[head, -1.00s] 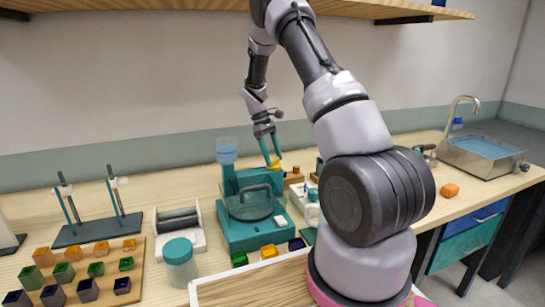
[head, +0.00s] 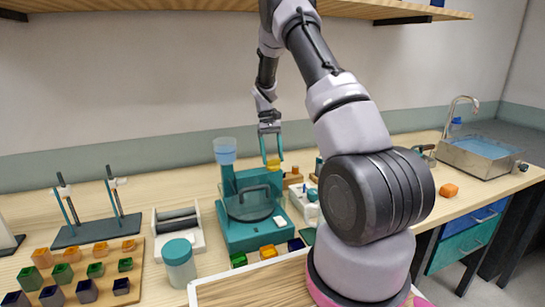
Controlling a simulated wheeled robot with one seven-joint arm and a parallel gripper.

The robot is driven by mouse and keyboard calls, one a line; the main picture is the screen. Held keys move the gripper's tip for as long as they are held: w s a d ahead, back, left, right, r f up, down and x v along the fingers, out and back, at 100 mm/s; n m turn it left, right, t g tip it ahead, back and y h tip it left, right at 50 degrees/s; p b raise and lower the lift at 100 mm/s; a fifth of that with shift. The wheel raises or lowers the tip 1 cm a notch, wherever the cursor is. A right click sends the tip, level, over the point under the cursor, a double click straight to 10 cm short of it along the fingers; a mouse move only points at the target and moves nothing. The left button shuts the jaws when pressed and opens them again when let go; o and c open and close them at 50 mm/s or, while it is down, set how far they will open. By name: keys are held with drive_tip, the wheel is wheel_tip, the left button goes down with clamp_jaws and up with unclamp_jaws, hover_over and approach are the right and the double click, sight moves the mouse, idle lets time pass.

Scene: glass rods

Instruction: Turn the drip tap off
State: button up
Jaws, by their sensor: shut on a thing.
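A teal machine (head: 232,236) stands on the bench, with a clear blue cup (head: 225,150) on top and a round covered bowl in front. A small yellow piece (head: 273,164), which looks like the drip tap's handle, shows just right of the machine's upper part. My gripper (head: 272,158) points down with its two teal fingers on either side of this yellow piece, shut on it. The tap's body and any drip are too small or hidden to make out.
A white tray of small items (head: 303,203) and my own arm are close on the right. A roller stand (head: 179,230) and a teal-lidded jar (head: 180,265) are on the left. A wooden shelf (head: 180,6) hangs above. A sink (head: 480,155) is far right.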

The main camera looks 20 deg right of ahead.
idle(0.3)
drive_tip(key=o, duration=1.4)
drive_tip(key=v, duration=1.1)
